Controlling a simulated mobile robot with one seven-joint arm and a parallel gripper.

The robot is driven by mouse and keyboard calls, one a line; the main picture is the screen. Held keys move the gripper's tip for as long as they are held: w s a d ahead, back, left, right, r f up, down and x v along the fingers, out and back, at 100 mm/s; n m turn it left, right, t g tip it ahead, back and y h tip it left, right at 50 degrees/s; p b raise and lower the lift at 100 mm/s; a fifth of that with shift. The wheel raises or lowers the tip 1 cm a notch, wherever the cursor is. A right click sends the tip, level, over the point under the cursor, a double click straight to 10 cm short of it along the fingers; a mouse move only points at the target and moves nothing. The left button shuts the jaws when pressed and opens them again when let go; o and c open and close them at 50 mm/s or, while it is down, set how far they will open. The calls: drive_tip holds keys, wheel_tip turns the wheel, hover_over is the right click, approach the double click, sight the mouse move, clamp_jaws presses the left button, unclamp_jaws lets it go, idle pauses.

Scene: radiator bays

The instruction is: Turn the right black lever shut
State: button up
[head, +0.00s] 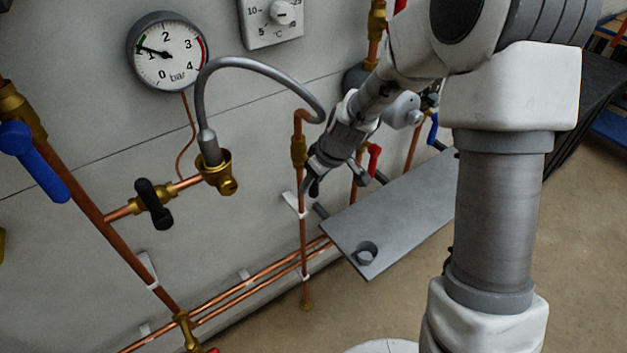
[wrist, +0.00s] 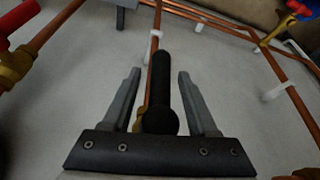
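The right black lever (wrist: 164,85) shows in the wrist view, lying roughly along a vertical copper pipe (wrist: 155,35). Part of its brass valve body shows behind it. My gripper (wrist: 160,74) is open, with one finger on each side of the lever and a visible gap on both sides. In the head view my gripper (head: 333,180) is at the copper pipe right of the grey hose; it mostly hides this lever there. Another black lever (head: 154,204) sits on a brass valve further left, across its copper pipe.
A blue lever (head: 35,163) is at the far left. A red lever (head: 374,160) and a grey shelf (head: 400,215) holding a small grey cup (head: 366,253) are right of my gripper. The grey hose (head: 255,68) arches close to my wrist. A pressure gauge (head: 167,50) is on the wall.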

clamp_jaws()
drive_tip(key=shift+w+d, duration=0.1)
idle(1.2)
